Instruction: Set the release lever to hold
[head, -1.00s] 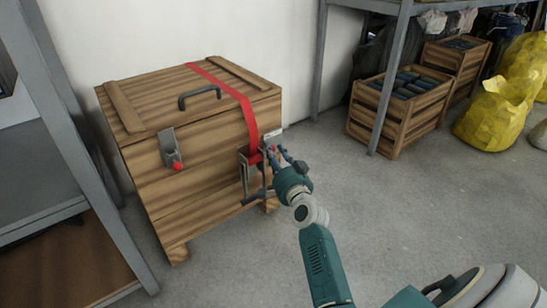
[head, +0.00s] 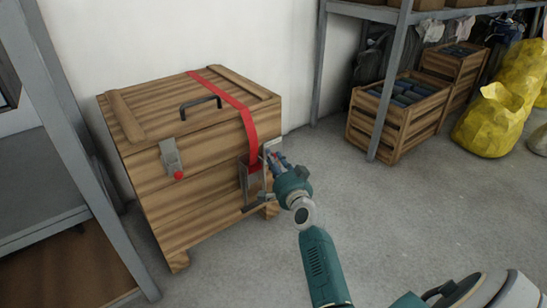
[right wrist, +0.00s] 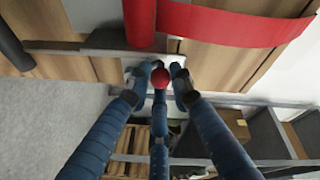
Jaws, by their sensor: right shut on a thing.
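A wooden crate (head: 165,215) has a red strap (head: 232,104) over its lid and down its front right side. A metal strap fitting (head: 243,188) sits at the strap's lower end. A pale metal lever plate (head: 273,146) stands out beside it at the crate's right corner. My right gripper (head: 274,163) is at this plate. In the right wrist view its blue fingers (right wrist: 158,84) are shut around a red knob (right wrist: 160,77) at the plate's edge. A red bar (right wrist: 138,20) and the strap (right wrist: 235,27) lie just beyond. My left gripper is not in view.
A latch with a red knob (head: 178,175) and a black handle (head: 199,106) are on the crate. A metal shelf post (head: 85,160) stands close on the left. Slatted crates (head: 401,122) and yellow bags (head: 497,122) stand at the right. The floor in front is clear.

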